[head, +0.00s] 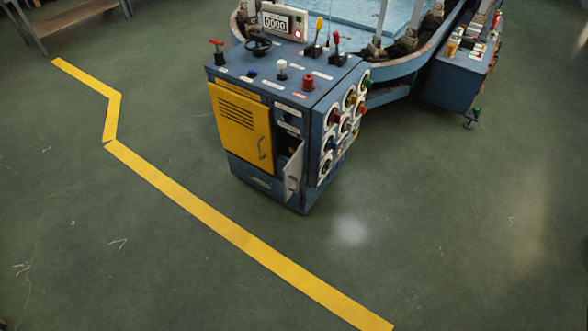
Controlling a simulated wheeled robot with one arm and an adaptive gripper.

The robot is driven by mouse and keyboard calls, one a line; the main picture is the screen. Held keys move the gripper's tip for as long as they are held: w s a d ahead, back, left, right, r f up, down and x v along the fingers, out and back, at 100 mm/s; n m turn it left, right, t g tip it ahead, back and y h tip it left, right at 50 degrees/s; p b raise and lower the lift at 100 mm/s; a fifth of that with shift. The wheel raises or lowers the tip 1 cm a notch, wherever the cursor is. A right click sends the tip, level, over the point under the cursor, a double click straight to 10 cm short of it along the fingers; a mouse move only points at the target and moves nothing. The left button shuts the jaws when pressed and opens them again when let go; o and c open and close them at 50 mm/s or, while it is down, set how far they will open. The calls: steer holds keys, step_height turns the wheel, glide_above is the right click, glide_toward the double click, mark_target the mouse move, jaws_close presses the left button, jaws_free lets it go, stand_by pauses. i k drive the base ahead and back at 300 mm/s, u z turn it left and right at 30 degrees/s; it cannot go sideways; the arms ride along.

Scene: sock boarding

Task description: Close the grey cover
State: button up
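A blue control cabinet stands on the floor at the upper middle of the head view. On its front, right of the yellow door, a narrow grey cover (293,173) stands swung open near the front right corner. Behind it is a dark opening (283,148), whose contents are too small to make out. The yellow door (240,128), with vent slots and a handle, looks shut. My gripper is not in view.
The cabinet top (265,80) carries levers, knobs, a handwheel (258,46) and a counter box (283,22). Round coloured controls cover its right side. A machine with a curved rim (405,68) stands behind. Green floor (420,230) with a yellow line (220,222) is clear in front.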

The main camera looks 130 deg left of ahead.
mark_target(293, 172)
steer(key=u, duration=4.05)
steer(key=k, duration=0.55)
steer(key=u, duration=0.55)
steer(key=i, duration=1.65)
steer(key=z, duration=0.15)
